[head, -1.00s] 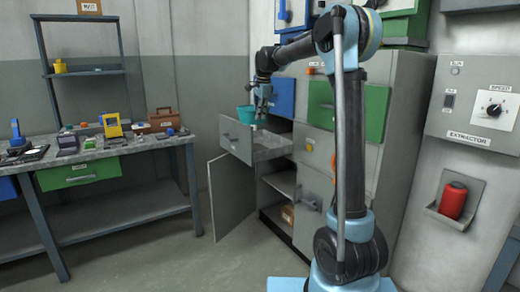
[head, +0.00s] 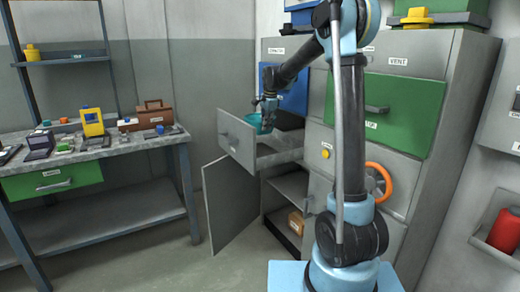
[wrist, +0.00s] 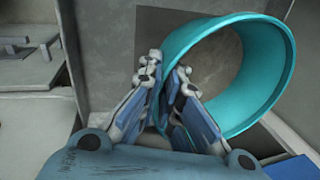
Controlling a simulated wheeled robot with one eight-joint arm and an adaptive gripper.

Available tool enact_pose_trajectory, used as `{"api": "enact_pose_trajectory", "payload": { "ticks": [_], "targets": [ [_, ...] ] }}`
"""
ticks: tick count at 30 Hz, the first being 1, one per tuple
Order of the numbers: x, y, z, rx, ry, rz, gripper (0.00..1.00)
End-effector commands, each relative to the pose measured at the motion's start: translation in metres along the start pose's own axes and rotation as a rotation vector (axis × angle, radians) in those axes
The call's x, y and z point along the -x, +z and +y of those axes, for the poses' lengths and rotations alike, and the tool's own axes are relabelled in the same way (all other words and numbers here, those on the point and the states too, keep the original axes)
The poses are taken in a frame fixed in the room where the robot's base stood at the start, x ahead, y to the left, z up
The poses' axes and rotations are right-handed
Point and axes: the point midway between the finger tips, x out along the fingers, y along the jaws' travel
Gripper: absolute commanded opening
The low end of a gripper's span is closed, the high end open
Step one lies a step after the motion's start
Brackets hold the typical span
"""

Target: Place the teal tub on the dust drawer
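The teal tub (head: 254,121) is at the open grey drawer (head: 236,140), just behind the drawer's front panel. The drawer's label is too small to read in the head view. My gripper (head: 268,103) is above the drawer with its fingers pointing down. In the wrist view the fingers (wrist: 162,92) close on one side of the tub's wall (wrist: 265,85), one finger inside and one outside. The tub is open-mouthed and looks empty. Its underside is hidden, so I cannot tell whether it touches the drawer.
A cabinet door (head: 232,205) hangs open below the drawer. A blue drawer front (head: 290,95) is behind my gripper, and a green drawer (head: 390,108) and an orange wheel (head: 378,182) are to the right. A cluttered workbench (head: 95,150) stands at left.

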Motion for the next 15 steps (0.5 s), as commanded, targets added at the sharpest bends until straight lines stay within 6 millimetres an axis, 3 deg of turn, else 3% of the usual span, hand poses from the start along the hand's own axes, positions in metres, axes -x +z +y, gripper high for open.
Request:
{"api": "enact_pose_trajectory", "payload": {
  "ticks": [15],
  "targets": [
    [-0.061, 0.005, 0.015, 0.005, -0.001, -0.001, 0.00]
  ]
}}
